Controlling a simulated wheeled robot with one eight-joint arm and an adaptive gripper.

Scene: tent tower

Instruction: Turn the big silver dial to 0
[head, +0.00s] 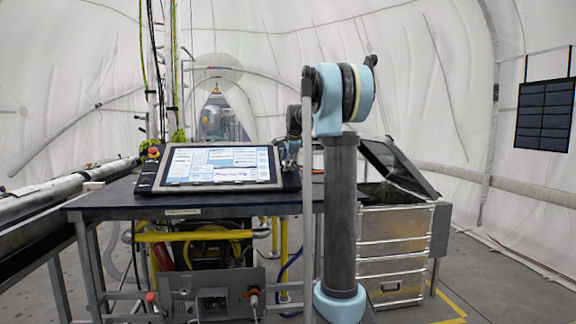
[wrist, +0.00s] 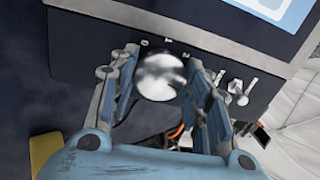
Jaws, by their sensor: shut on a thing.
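The big silver dial (wrist: 158,80) is a shiny round knob on the dark panel (wrist: 95,40) in the wrist view. Small white marks stand around its far edge, too small to read surely, and I cannot see a pointer on the dial. My gripper (wrist: 162,60) has one finger on each side of the dial and is shut on it. In the head view my gripper (head: 291,147) is at the right end of the console (head: 288,181). The dial is hidden there behind my gripper and arm.
Small silver switches (wrist: 237,88) sit on the panel just right of my right finger. The console's lit screen (head: 218,165) lies left of my gripper on the dark table (head: 120,204). A red button (head: 153,152) is at the console's left. An open metal crate (head: 392,250) stands right.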

